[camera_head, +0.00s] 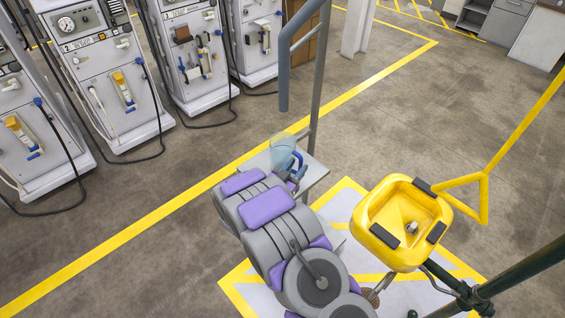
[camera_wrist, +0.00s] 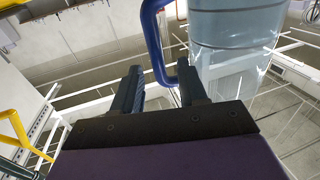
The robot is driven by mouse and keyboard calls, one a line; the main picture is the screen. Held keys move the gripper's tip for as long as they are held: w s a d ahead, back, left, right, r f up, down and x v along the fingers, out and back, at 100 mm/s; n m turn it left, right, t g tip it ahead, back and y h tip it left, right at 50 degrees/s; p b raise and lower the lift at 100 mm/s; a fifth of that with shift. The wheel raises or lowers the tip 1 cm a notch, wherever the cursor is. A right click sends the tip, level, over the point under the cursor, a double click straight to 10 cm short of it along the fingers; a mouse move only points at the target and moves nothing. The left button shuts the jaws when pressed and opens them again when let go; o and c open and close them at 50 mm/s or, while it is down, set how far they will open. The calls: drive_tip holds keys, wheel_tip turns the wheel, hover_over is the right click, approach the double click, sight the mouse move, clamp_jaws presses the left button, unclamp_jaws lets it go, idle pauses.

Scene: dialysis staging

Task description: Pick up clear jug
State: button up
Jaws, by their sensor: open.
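The clear jug (camera_head: 281,150) is see-through with a bluish tint and a blue handle (camera_head: 297,162). In the head view it stands on a small grey shelf (camera_head: 314,172), partly hidden behind my arm. In the wrist view the jug (camera_wrist: 232,40) fills the upper right, and its blue handle (camera_wrist: 155,45) hangs at its left. My gripper (camera_wrist: 160,82) is open and empty. Its two dark fingers point at the handle, whose lower end shows between and just beyond the fingertips. I cannot tell whether they touch. In the head view the fingers are mostly hidden by my arm.
A grey post with a curved rail (camera_head: 315,70) rises behind the shelf. A yellow eyewash basin (camera_head: 402,222) on a dark green pipe stands to the right. Several dialysis machines (camera_head: 95,65) with hoses line the left. Open floor (camera_head: 180,215) lies between.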

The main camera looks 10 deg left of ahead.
sight(300, 164)
drive_tip(key=shift+x, duration=0.8)
drive_tip(key=shift+w+d, duration=0.15)
drive_tip(key=shift+w+d+f, duration=0.1)
drive_tip(key=shift+w+d, duration=0.05)
drive_tip(key=shift+w, duration=0.35)
clamp_jaws()
idle(0.3)
